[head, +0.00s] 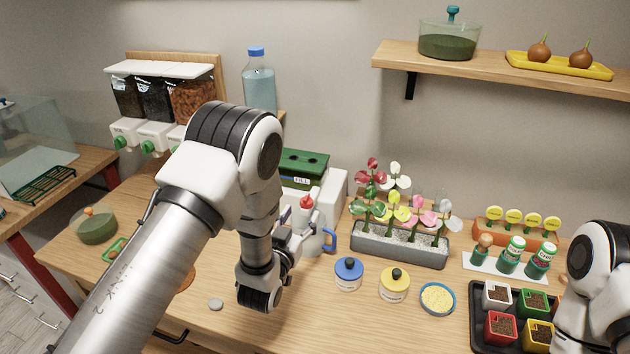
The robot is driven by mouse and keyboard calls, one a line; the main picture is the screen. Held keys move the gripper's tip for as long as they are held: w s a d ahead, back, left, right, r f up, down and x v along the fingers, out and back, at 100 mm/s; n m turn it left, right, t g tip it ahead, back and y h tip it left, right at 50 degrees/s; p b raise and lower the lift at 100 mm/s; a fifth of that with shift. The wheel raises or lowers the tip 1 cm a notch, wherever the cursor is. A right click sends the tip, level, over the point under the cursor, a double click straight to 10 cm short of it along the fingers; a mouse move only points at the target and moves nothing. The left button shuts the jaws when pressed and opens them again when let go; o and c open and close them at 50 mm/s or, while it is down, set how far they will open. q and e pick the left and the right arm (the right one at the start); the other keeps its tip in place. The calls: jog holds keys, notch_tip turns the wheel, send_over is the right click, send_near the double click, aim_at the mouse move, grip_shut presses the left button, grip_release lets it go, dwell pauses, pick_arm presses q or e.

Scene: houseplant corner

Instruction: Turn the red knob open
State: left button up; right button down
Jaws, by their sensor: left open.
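A small red knob (307,202) shows near the middle of the head view, in front of a white box with a green top (304,160). My left arm reaches in from the left, and my left gripper (296,232) is open just below and beside the red knob. The wrist hides part of the box and whatever is behind it. I cannot tell whether a finger touches the knob. Only a link of my right arm shows at the right edge; its gripper is out of view.
A grey jug with a blue handle (329,240) stands close by the left gripper. A planter of flowers (400,244), a blue jar (348,274), a yellow jar (394,284) and a bowl (437,298) stand to the right.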

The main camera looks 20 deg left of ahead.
aim_at(304, 202)
pick_arm(q)
jog(key=shift+w+a+r, duration=0.15)
jog(key=shift+w+r, duration=0.05)
jog(key=shift+w, duration=0.15)
jog(key=w+p, duration=0.2)
jog(key=w, duration=0.3)
jog(key=shift+w+r, duration=0.15)
jog(key=shift+w, duration=0.3)
jog(key=shift+s, duration=0.25)
jog(key=shift+s+r, duration=0.1)
grip_shut()
pick_arm(e)
jog(key=r, duration=0.1)
jog(key=s+r, duration=0.1)
jog(key=r, duration=0.1)
jog(key=shift+s+a, duration=0.1)
jog(key=shift+s, duration=0.05)
